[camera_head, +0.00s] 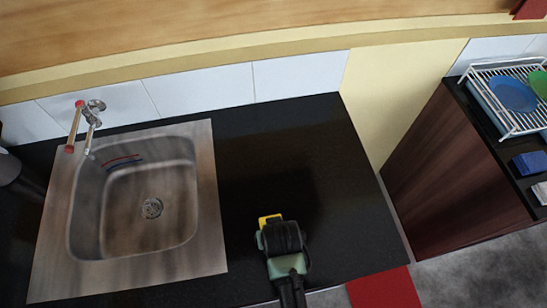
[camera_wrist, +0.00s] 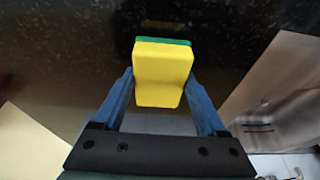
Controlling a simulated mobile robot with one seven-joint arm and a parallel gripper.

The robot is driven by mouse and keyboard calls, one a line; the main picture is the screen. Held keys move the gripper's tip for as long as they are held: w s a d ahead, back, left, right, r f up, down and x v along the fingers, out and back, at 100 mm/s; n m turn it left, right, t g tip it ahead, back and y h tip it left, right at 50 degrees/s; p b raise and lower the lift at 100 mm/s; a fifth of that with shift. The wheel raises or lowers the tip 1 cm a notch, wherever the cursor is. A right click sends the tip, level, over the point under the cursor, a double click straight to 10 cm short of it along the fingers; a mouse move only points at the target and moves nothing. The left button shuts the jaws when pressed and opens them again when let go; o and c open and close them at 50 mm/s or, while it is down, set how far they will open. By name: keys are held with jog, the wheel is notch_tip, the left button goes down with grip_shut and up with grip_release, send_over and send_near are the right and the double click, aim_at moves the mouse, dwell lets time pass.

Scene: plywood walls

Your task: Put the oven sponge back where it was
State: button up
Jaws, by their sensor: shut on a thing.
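The oven sponge (camera_wrist: 160,75) is yellow with a green layer along its far edge. In the wrist view it sits between the two blue fingers of my gripper (camera_wrist: 162,95), which is shut on it. In the head view my gripper (camera_head: 270,222) is over the front part of the black counter, right of the sink. Only a small yellow corner of the sponge (camera_head: 269,219) shows there; my gripper hides the rest. I cannot tell whether the sponge touches the counter.
A metal sink (camera_head: 150,205) with a faucet (camera_head: 90,115) is set in the counter at left. The black counter (camera_head: 290,150) behind my gripper is clear. Across a gap at right, another counter holds a dish rack (camera_head: 500,95) with plates and a blue block (camera_head: 530,163).

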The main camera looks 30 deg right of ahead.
jog(key=shift+f, duration=0.2)
jog(key=shift+f, duration=0.2)
jog(key=o, duration=1.1)
jog(key=shift+r, duration=0.1)
jog(key=v, duration=1.2)
jog(key=shift+r, duration=0.1)
